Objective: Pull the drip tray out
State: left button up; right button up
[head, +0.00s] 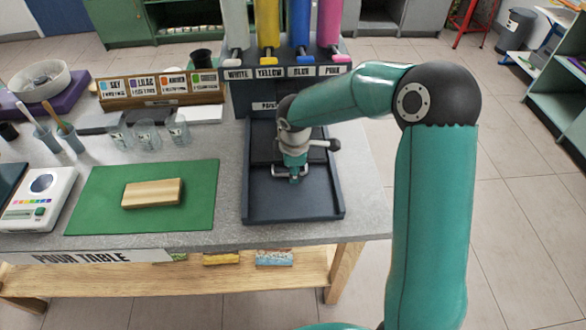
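The drip tray (295,208) is a dark, shallow rectangular tray with a raised rim. It lies on the grey table below the paint dispenser (290,97), and its far end lies against the dispenser's base. My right gripper (289,179) is over the middle of the tray and points down. Whether it touches anything in the tray, and whether its fingers are open or shut, I cannot tell. My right arm hides part of the tray's right far side. My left gripper is not in view.
A green mat (95,215) with a wooden block (153,194) lies left of the tray. A white scale (38,200) stands farther left. Clear cups (148,136) stand behind the mat. Bare tabletop runs along the tray's right side and in front of it to the table edge.

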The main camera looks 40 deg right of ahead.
jog(key=shift+f, duration=0.1)
grip_shut()
dwell(0.3)
